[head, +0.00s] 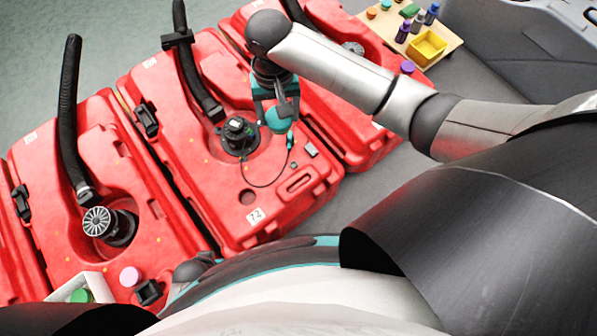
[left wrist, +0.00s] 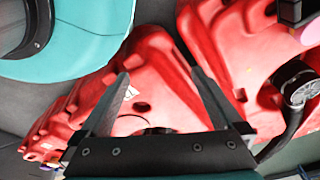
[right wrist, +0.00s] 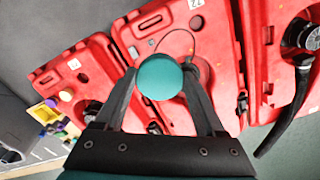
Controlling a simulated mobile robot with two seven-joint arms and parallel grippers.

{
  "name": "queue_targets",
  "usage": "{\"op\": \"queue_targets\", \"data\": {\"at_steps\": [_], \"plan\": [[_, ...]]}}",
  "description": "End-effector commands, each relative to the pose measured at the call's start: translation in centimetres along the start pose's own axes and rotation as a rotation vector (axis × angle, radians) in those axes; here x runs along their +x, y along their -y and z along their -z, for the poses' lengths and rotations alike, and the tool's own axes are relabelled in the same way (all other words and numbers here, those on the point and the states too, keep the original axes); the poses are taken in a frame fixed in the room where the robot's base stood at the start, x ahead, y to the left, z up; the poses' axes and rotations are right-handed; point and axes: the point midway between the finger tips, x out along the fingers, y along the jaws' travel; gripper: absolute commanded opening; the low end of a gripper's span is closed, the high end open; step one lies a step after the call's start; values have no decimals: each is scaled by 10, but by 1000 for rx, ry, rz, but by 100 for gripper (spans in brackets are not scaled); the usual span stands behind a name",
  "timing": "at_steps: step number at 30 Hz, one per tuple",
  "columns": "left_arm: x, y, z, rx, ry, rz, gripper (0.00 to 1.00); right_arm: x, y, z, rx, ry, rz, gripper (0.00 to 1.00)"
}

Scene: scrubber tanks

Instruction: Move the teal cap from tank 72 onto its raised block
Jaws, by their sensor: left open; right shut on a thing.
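The teal cap (head: 278,121) is held by my right gripper (head: 275,100) above tank 72 (head: 228,190). In the right wrist view the cap (right wrist: 160,77) sits between the fingertips of the right gripper (right wrist: 161,70), which is shut on it. The tank's black filler neck (head: 238,135) is uncovered, left of the cap. A thin dark cord (head: 262,186) loops from near the neck toward a teal tag (head: 290,141) below the cap. A small pinkish block (head: 312,150) stands on the tank to the right. My left gripper (left wrist: 160,75) is open and empty.
Other red tanks stand on both sides, with black hoses (head: 70,110). A wooden board (head: 415,40) at the top right holds a yellow bin (head: 428,47) and several small bottles. A white tray (head: 95,286) and a pink cap (head: 130,277) are at the lower left.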

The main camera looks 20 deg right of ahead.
Motion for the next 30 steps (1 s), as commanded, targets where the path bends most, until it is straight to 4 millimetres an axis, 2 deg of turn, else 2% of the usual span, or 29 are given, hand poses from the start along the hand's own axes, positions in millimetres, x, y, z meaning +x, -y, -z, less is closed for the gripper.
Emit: {"op": "queue_targets", "data": {"at_steps": [1,3,6,9,17,25,30], "plan": [[12,0,3,-1,-7,1,100,32,0,-10,14,10,2,1],[16,1,9,-2,-12,3,100,59,-2,-18,33,8,1,1],[19,2,15,-3,-18,4,100,88,-5,-30,51,6,1,1],[20,2,19,-4,-22,5,100,107,-8,-38,64,2,1,1],[16,1,27,-5,-28,3,100,128,-11,-46,74,-3,0,1],[-8,-6,44,-11,-35,-8,100,152,-11,-45,74,-2,0,1],[-24,-5,61,-12,-69,-6,100,171,-11,-45,73,-2,0,1]]}}
